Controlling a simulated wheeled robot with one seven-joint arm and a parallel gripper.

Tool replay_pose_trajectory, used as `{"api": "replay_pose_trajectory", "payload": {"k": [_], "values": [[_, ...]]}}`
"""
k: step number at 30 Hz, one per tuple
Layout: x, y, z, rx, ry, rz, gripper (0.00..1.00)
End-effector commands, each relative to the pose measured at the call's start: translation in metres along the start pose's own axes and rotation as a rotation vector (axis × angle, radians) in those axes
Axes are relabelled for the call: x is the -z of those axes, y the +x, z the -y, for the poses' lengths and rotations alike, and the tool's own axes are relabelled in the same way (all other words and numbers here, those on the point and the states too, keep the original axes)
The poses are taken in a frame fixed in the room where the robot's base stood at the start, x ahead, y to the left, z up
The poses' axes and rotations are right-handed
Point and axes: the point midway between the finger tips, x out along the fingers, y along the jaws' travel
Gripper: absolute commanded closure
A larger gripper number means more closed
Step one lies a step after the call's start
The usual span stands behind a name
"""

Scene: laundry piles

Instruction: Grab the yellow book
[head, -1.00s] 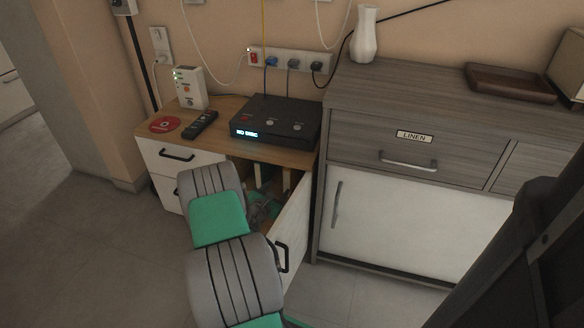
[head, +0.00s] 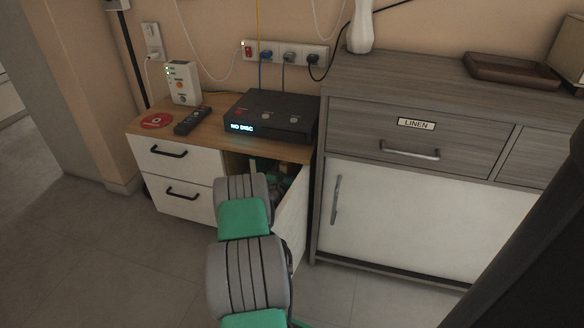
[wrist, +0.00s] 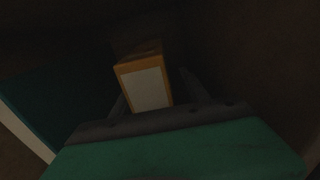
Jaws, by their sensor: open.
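The yellow book (wrist: 124,76) stands in the dim cabinet in the wrist view, an orange-yellow block with a pale whitish face towards me. My gripper (wrist: 153,92) is open, with one dark finger on each side of the book's lower part. I cannot tell whether either finger touches it. In the head view my gripper is inside the open compartment of the low cabinet (head: 186,160), mostly hidden by my arm and the shadow.
A dark teal book or panel (wrist: 50,95) is left of the yellow book. The open cabinet door (head: 292,215) is close to my arm's right. A black disc player (head: 268,115), remote (head: 192,121) and red disc (head: 155,121) lie on top. The linen dresser (head: 420,180) stands right.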

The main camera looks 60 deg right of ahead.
Motion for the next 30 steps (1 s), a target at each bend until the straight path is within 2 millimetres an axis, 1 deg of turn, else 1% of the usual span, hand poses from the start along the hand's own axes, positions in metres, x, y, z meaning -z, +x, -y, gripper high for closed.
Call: {"api": "replay_pose_trajectory", "payload": {"k": [3, 4, 23, 30], "values": [[-0.0006, -0.0005, -0.0003, 0.0, 0.0, -0.001, 0.47], [-0.0006, -0.0005, -0.0003, 0.0, 0.0, -0.001, 0.49], [-0.0002, -0.001, -0.0009, -0.001, 0.001, -0.001, 1.0], [-0.0001, -0.0011, -0.0011, -0.001, 0.001, -0.002, 1.0]]}}
